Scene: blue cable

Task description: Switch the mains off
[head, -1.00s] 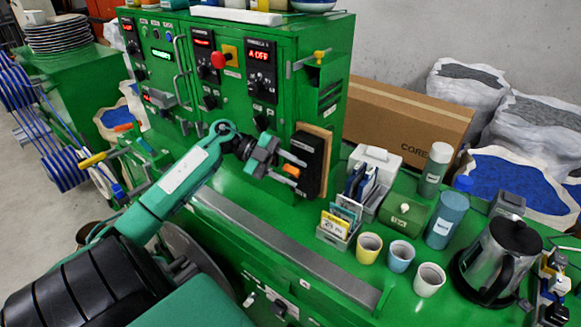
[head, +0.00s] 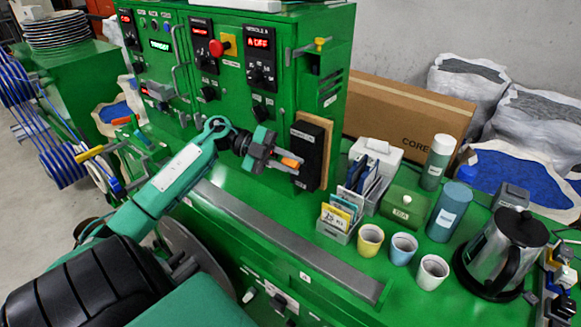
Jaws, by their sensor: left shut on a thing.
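The mains switch is a black box (head: 308,143) on a wooden backboard (head: 327,152), fixed upright to the right end of the green control cabinet. Its orange lever (head: 291,162) sticks out toward my left gripper (head: 286,163). My left arm reaches in from the lower left, and the gripper's fingers are shut on the orange lever. The fingers partly hide the lever, and any on or off marking is too small to read. My right gripper is not in view.
The cabinet carries red displays (head: 258,43) and a red mushroom button (head: 216,48). Right of the switch stand a card holder (head: 337,227), several cups (head: 403,248), a green tin (head: 404,211) and a kettle (head: 497,257). A grey rail (head: 290,247) runs along the bench front.

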